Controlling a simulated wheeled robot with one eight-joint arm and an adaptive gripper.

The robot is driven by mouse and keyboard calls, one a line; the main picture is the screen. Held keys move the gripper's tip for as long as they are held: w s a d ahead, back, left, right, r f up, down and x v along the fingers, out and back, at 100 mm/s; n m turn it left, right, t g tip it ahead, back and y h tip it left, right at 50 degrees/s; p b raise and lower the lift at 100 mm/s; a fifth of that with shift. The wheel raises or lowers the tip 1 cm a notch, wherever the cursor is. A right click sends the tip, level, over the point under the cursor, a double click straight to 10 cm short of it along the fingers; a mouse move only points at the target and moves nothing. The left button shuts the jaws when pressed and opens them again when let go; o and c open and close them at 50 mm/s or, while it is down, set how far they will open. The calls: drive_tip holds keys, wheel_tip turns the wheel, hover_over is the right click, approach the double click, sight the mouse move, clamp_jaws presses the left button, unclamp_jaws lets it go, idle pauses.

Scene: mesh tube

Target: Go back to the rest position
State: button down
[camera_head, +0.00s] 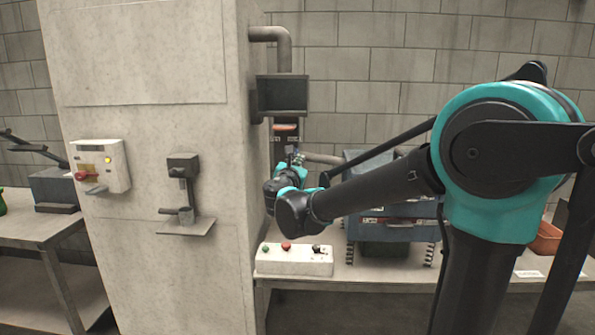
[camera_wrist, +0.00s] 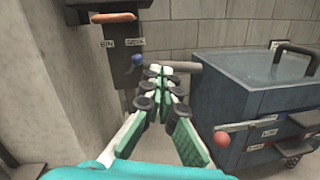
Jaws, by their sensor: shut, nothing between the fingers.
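My gripper (camera_wrist: 158,92) shows in the wrist view with its two teal and white fingers close together at the tips and nothing between them. It points toward the grey block wall, beside a dark post with a small blue knob (camera_wrist: 137,60) and an orange part (camera_wrist: 112,17). In the head view my arm reaches from the right across to the concrete pillar's right side, and the fingertips are hard to make out there. My gripper appears apart from the objects around it.
A blue-grey machine (camera_wrist: 250,95) with a red knob (camera_wrist: 221,140) stands right of my gripper. The concrete pillar (camera_head: 150,120) is to the left. A white button box (camera_head: 294,260) sits on the bench below my arm. A dark screen (camera_head: 282,96) hangs above.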

drive_tip(key=s+d+f+m+g+h, duration=0.1)
drive_tip(key=s+d+f+m+g, duration=0.5)
drive_tip(key=d+f+m, duration=0.45)
drive_tip(key=s+d+f+m+g+h, duration=0.2)
drive_tip(key=s+d+f+m+g, duration=0.2)
drive_tip(key=s+d+f+m, duration=0.65)
drive_tip(key=s+f+m+g+y, duration=0.4)
drive_tip(key=s+f+m, duration=0.6)
drive_tip(key=s+f, duration=0.5)
drive_tip(key=shift+s+d+f+g+y, duration=0.25)
drive_tip(key=shift+d+g+y, duration=0.1)
drive_tip(key=shift+y, duration=0.65)
